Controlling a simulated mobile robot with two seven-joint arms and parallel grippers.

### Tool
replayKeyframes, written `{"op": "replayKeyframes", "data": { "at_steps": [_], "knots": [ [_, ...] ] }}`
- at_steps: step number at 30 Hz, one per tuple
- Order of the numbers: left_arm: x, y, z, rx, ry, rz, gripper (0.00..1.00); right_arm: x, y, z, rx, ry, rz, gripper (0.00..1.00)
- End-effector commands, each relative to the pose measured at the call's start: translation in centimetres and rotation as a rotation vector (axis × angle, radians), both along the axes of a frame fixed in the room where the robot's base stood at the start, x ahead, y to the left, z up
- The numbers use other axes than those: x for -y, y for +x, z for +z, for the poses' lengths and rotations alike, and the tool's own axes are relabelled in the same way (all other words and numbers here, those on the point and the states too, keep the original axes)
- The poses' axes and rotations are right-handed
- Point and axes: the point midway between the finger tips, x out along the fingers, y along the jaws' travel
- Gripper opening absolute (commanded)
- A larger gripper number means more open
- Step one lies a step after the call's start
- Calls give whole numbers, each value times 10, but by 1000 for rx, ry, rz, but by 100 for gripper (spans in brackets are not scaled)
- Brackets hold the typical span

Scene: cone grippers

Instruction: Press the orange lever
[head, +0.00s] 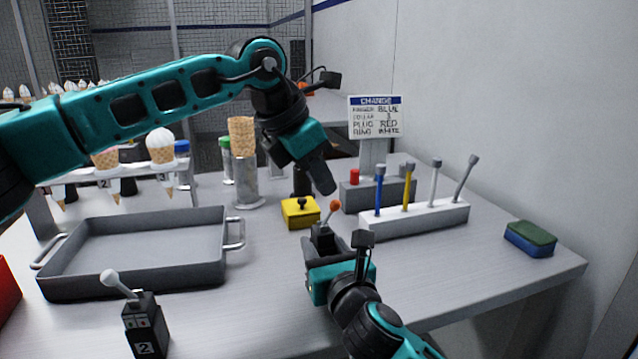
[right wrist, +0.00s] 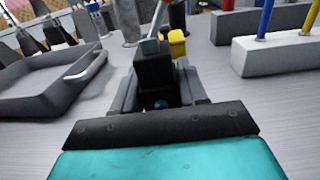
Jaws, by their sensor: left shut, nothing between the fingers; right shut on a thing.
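The orange lever (head: 335,206) has an orange ball on a tilted stick, rising from a small dark box (head: 322,237). My right gripper (head: 340,245) is shut on that box from the front, on the tabletop. In the right wrist view the dark box (right wrist: 155,75) sits between its fingers, and the lever's ball is out of frame. My left gripper (head: 324,184) is shut and empty, pointing down. Its tip shows just above and slightly left of the orange ball; a small gap appears between them.
A yellow box with a black knob (head: 300,212) stands behind the lever. A white rack (head: 430,218) of coloured tools is to the right, a sponge (head: 530,238) farther right. A grey tray (head: 140,285) and a white-balled lever box (head: 146,325) are left. The front right table is clear.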

Motion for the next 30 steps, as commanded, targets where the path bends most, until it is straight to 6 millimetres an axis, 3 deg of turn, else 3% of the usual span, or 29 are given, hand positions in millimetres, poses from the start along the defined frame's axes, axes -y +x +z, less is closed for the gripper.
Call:
{"op": "replayKeyframes", "data": {
  "at_steps": [8, 14, 16, 24, 30],
  "knots": [
    [-1, -1, 1, 0, -1, 0, 0, 0, 0, -2, -3, -1, 0, 8],
    [-21, -11, 17, 3, -2, 2, 0, 0, 0, -2, -3, -1, -1, 8],
    [-32, -17, 26, 3, -2, 2, 0, 0, 0, -2, -4, -1, -1, 8],
    [-35, -26, 88, 4, -1, 0, 0, 0, 0, -2, -4, -1, -1, 8],
    [-39, -31, 114, 1, 0, 0, 0, 0, 0, -2, -4, -1, -1, 8]
  ]
}}
